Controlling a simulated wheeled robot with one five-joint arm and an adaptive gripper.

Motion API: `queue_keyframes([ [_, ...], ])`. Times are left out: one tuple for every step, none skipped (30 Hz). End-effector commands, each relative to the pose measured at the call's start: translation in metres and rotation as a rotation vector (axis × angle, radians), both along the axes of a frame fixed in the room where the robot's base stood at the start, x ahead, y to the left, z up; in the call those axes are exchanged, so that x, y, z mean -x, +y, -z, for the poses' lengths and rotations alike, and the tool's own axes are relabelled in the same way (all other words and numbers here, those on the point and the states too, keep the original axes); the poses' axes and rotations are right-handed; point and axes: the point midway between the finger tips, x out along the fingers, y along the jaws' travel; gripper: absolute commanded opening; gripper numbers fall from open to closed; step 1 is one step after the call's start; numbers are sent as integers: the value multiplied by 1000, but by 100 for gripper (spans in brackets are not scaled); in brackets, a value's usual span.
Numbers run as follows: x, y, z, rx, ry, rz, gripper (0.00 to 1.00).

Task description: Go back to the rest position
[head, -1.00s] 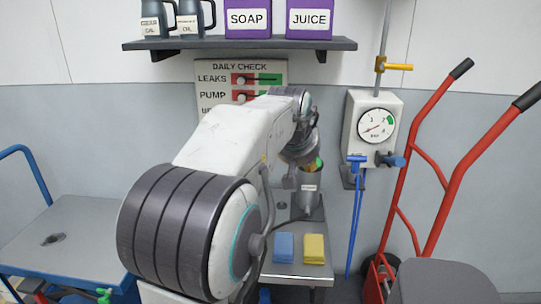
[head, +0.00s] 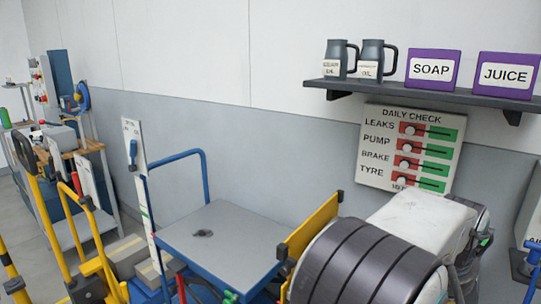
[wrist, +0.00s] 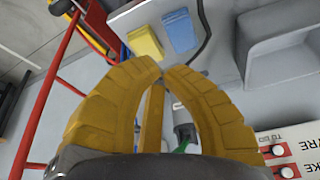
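My gripper (wrist: 163,70) shows in the wrist view as two thick yellow fingers that bow outward and come together at the tips. It looks shut, and nothing is seen pinched at the tips. A yellow strip and a grey object show through the gap behind the fingers. In the head view my arm fills the bottom right, and the gripper itself is hidden or out of frame there.
The daily check board (head: 411,147) hangs under the shelf (head: 420,94) with jugs and purple boxes. A cart (head: 215,240) stands left of my arm. Yellow (wrist: 145,42) and blue (wrist: 179,32) cloths and a red frame (wrist: 62,50) show in the wrist view.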

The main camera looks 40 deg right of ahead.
Motion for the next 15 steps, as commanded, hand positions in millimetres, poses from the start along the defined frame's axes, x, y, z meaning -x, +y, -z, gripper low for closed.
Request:
queue_keyframes([
  [-8,14,6,-29,-6,-9,0],
  [-13,22,9,-45,-9,-17,0],
  [-22,33,13,-65,-12,-32,0],
  [-29,41,16,-82,-13,-46,0],
  [-36,50,18,-96,-14,-63,0],
  [-46,61,21,-115,-14,-91,0],
  [-54,70,23,-127,-13,-114,0],
  [-61,78,24,-138,-12,-137,0],
  [-71,90,25,-151,-10,-171,0],
  [-79,99,26,-162,-7,-199,0],
  [-86,108,27,-172,-5,-229,0],
  [-96,120,28,-182,-1,-272,0],
  [-103,130,28,-188,4,-307,0],
  [-110,140,28,-196,9,-346,0],
  [-120,154,27,-203,15,-399,0],
])
